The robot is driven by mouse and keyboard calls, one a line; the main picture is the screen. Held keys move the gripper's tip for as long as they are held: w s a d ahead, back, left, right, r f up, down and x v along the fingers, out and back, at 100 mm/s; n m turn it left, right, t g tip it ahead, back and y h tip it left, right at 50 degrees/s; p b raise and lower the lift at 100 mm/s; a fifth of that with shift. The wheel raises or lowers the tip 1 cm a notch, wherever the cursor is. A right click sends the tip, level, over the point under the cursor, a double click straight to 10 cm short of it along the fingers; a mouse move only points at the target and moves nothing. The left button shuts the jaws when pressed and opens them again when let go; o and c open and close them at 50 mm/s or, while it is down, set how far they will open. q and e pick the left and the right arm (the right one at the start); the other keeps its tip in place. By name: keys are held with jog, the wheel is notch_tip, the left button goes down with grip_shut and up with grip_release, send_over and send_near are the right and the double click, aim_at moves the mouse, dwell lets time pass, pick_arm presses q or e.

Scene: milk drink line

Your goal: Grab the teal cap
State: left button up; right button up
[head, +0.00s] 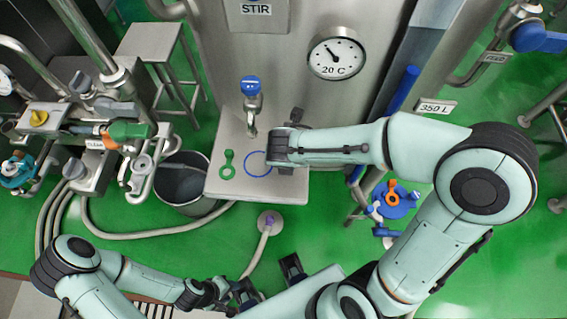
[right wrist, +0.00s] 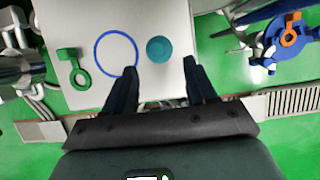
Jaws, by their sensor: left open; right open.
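The teal cap (right wrist: 159,49) is a small round disc on the pale steel shelf (right wrist: 70,18), right of a blue ring marking, in the right wrist view. It is hidden behind my right arm in the head view. My right gripper (right wrist: 160,66) is open, with the cap in line with the gap between its fingertips. No contact with the cap shows. In the head view the right gripper is over the shelf's right part. My left gripper (head: 268,280) is open and empty at the bottom middle, well away from the shelf.
A green ring-shaped tag (head: 228,165) lies left of the blue ring (head: 258,164). A blue-handled tap (head: 251,100) stands above the shelf's back. A grey bucket (head: 180,185) is left of the shelf. A blue valve with an orange handle (head: 392,196) is at right.

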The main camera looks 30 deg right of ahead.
jog(key=b+x, duration=0.1)
jog(key=x, duration=0.3)
jog(key=b+x, duration=0.1)
jog(key=x, duration=0.4)
jog(key=shift+a+f, duration=0.1)
jog(key=shift+a, duration=0.1)
grip_shut()
